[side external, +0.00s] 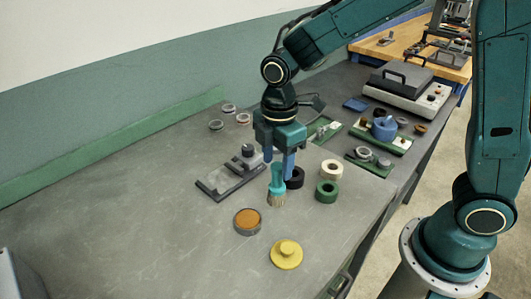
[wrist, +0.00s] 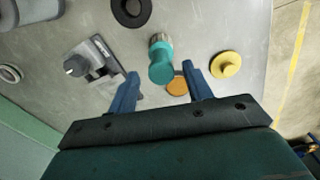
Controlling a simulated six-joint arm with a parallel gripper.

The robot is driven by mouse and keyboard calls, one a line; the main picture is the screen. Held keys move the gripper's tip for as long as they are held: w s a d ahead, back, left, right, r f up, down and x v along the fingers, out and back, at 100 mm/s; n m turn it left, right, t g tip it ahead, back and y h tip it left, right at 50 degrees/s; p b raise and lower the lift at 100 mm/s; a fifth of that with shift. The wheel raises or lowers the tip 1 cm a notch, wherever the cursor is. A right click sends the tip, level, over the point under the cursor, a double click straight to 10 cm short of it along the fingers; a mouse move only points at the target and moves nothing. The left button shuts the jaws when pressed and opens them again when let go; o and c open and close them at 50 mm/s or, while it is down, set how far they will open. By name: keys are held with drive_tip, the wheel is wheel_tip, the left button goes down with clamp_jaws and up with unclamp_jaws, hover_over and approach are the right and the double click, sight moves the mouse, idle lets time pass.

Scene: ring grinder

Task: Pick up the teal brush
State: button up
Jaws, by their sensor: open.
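The teal brush (side external: 277,183) stands upright on the grey table, teal handle up and pale bristles down. In the wrist view its round teal top (wrist: 161,64) shows between and just beyond the two blue fingers. My gripper (side external: 279,168) is open, with its fingers pointing down close to the brush handle. In the wrist view my gripper (wrist: 161,84) has a wide gap between its fingertips and nothing is clamped. In the side view a finger lies close behind the handle, and I cannot tell whether it touches.
An orange-topped round tin (side external: 248,221) and a yellow knobbed disc (side external: 286,254) lie in front. Black (side external: 295,178), green (side external: 327,191) and cream (side external: 331,169) rings lie right of the brush. A grey fixture (side external: 232,176) sits to the left.

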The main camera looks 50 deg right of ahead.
sight(278, 176)
drive_tip(key=shift+s+f, duration=0.1)
drive_tip(key=shift+f, duration=2.35)
drive_tip(key=c, duration=1.1)
